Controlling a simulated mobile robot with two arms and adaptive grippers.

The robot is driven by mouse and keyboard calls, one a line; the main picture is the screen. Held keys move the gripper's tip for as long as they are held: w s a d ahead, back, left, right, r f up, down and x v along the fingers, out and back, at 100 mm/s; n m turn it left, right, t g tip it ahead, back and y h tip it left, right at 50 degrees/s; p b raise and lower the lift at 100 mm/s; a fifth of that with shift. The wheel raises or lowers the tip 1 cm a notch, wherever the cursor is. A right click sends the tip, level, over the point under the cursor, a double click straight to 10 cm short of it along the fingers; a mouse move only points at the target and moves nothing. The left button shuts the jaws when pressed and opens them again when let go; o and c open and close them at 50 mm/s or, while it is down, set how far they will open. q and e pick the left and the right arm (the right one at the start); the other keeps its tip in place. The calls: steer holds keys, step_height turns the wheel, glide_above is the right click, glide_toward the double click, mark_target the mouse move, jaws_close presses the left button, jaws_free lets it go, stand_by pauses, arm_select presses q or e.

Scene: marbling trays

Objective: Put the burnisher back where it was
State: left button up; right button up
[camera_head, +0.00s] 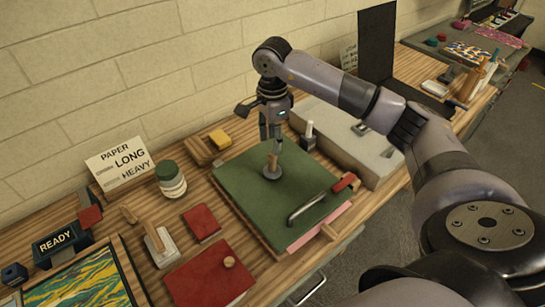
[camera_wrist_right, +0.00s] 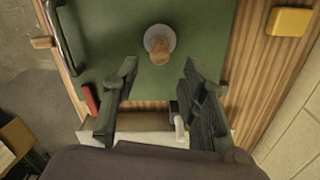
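A small tool with a round grey base and an upright wooden handle, which looks like the burnisher (camera_head: 272,173), stands on the green board (camera_head: 240,190). It also shows near the top middle of the right wrist view (camera_wrist_right: 159,44). My right gripper (camera_head: 271,135) points down close above the tool's handle in the head view. In the right wrist view my right gripper (camera_wrist_right: 158,95) has its fingers spread wide, with nothing held between them; the tool is beyond the fingertips. My left gripper is not in view.
A bent metal handle (camera_head: 307,208) and a red-ended part (camera_head: 345,182) are at the board's right side. A white upright piece (camera_head: 309,133) and a pale slab (camera_head: 345,135) stand behind it. Red blocks (camera_head: 202,222) and a green-lidded jar (camera_head: 171,180) are left. A brick wall closes the back.

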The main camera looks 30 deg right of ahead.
steer(key=shift+r, duration=1.65)
